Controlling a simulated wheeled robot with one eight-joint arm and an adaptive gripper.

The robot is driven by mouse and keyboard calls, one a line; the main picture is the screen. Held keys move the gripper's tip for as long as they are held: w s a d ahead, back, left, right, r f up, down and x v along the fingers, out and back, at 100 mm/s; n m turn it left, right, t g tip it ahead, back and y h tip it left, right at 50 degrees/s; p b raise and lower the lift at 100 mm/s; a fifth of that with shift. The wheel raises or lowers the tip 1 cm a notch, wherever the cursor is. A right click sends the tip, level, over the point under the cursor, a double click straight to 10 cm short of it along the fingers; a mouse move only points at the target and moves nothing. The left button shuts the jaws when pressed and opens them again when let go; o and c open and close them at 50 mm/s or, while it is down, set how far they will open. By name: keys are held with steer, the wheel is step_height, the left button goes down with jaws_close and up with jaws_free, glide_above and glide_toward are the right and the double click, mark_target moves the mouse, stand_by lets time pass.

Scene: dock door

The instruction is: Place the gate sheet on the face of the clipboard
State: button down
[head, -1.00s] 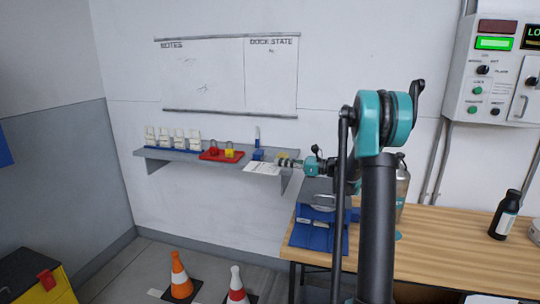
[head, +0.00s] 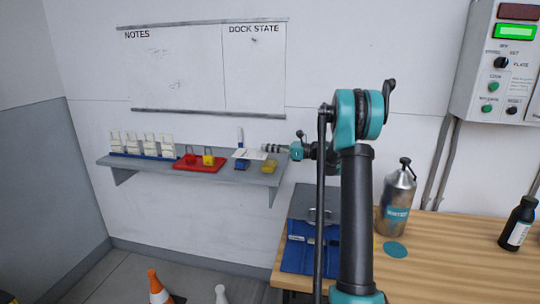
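The gate sheet (head: 249,154) is a small white paper with faint print, above the right part of the wall shelf. My gripper (head: 266,149) points left, with its tips at the sheet's right edge. It appears shut on the sheet, though the fingers are small here. A blue board-like item (head: 298,256) lies on the near left of the wooden bench, with a grey panel and metal handle or clip (head: 316,212) behind it. This looks like the clipboard, but my arm hides its right part and I cannot be sure.
The shelf (head: 230,177) carries several white tags, a red tray (head: 200,164) with padlocks, a blue holder with a marker (head: 240,138) and a yellow item (head: 268,167). A steel bottle (head: 397,200) and dark bottle (head: 517,224) stand on the bench (head: 450,258). Cones stand below.

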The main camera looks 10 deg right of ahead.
glide_above(273, 156)
steer(key=shift+w+d+f, duration=0.1)
steer(key=shift+w+f, duration=0.1)
steer(key=shift+f, duration=3.3)
steer(key=c, duration=1.7)
jaws_free()
steer(key=shift+f, duration=0.1)
